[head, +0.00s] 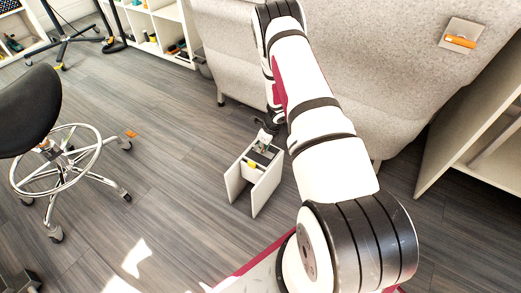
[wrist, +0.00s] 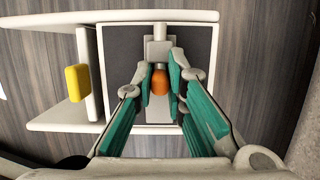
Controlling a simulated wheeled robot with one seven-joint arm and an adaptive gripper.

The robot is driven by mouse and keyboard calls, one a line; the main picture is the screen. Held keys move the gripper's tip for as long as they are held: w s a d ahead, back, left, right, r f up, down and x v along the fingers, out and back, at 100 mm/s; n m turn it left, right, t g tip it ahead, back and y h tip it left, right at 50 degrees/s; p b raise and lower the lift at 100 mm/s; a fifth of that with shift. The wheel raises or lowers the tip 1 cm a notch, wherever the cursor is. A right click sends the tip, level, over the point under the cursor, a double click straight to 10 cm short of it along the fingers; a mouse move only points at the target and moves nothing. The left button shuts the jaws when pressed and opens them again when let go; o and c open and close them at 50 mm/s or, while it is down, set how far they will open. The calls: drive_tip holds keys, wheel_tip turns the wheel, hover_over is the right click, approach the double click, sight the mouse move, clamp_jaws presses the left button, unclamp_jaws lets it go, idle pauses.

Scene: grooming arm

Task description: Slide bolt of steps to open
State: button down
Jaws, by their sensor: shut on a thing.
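The steps (head: 236,184) are a small white unit standing on the floor below my arm in the head view. In the wrist view their white frame (wrist: 150,17) surrounds a dark grey panel. The bolt (wrist: 159,48) is a light grey slide on the panel, with an orange knob (wrist: 159,78) at its near end. My gripper (wrist: 160,82) has its teal-padded fingers closed on the orange knob, one on each side. In the head view my gripper (head: 265,140) is small at the steps' top, and the bolt is hard to make out.
A yellow block (wrist: 77,83) sits on the left part of the steps. A grey sofa (head: 235,60) stands behind them. A black stool (head: 35,110) is at left, and a white shelf (head: 465,150) at right. The wood floor between stool and steps is clear.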

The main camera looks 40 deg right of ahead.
drive_tip(key=shift+s, duration=0.15)
drive_tip(key=shift+s+d+b, duration=0.25)
drive_tip(key=shift+s+b, duration=0.2)
drive_tip(key=shift+s, duration=0.05)
drive_tip(key=shift+s+d+b, duration=0.2)
drive_tip(key=shift+s+b, duration=0.2)
drive_tip(key=shift+s, duration=0.1)
drive_tip(key=c, duration=1.5)
unclamp_jaws()
drive_tip(key=shift+c, duration=0.2)
drive_tip(key=p+v, duration=0.4)
drive_tip(key=v, duration=0.4)
drive_tip(key=o, duration=0.6)
drive_tip(key=shift+c, duration=0.2)
